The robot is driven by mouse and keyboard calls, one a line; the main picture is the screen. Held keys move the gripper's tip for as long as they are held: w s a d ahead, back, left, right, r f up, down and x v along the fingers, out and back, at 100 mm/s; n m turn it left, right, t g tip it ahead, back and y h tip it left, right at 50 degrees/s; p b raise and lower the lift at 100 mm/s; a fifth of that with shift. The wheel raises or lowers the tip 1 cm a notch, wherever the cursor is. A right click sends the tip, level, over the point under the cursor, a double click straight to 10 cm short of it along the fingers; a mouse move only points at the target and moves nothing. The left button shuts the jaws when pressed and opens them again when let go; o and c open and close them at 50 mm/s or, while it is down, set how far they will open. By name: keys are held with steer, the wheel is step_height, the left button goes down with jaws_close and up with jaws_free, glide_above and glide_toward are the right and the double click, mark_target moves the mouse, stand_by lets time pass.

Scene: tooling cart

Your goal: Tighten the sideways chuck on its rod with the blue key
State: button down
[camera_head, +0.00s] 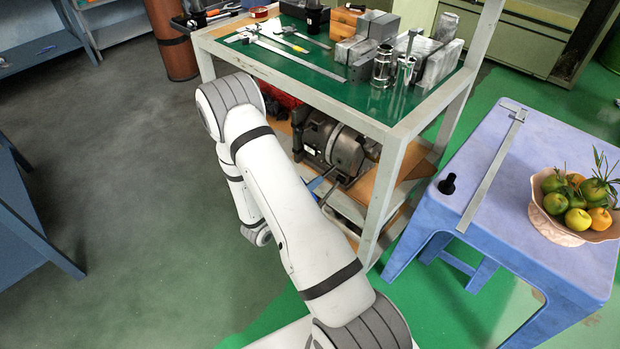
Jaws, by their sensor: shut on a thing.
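My white and grey arm rises from the bottom of the head view, bends at the elbow, and drops behind its own upper link to the wrist. My gripper is not visible; the arm seems to hide it. I cannot pick out the sideways chuck or its rod with certainty. A small blue piece (317,184) shows beside my arm, in front of the cart's lower shelf. I cannot tell whether it is the blue key or what holds it.
The tooling cart (392,132) has a green top with calipers, metal blocks and shiny steel cylinders (383,66). A grey motor-like machine (343,150) sits on its lower shelf. A blue stool (540,160) carries a black cylinder (447,184), a long caliper (492,175) and a fruit bowl (560,234).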

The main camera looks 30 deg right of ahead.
steer(key=n+p, duration=0.1)
steer(key=n, duration=0.1)
steer(key=n+p, duration=0.1)
steer(key=n, duration=0.1)
steer(key=shift+r+p, duration=0.25)
steer(key=shift+p, duration=0.1)
steer(key=n, duration=0.1)
steer(key=n+p, duration=0.1)
steer(key=n, duration=0.1)
steer(key=shift+f, duration=0.25)
steer(key=shift+w+d, duration=0.1)
steer(key=shift+w, duration=0.05)
steer(key=shift+w+d, duration=0.15)
steer(key=shift+d, duration=0.1)
steer(key=shift+d, duration=0.1)
stand_by(0.5)
steer(key=shift+w+d, duration=0.3)
steer(key=shift+d, duration=0.35)
stand_by(0.6)
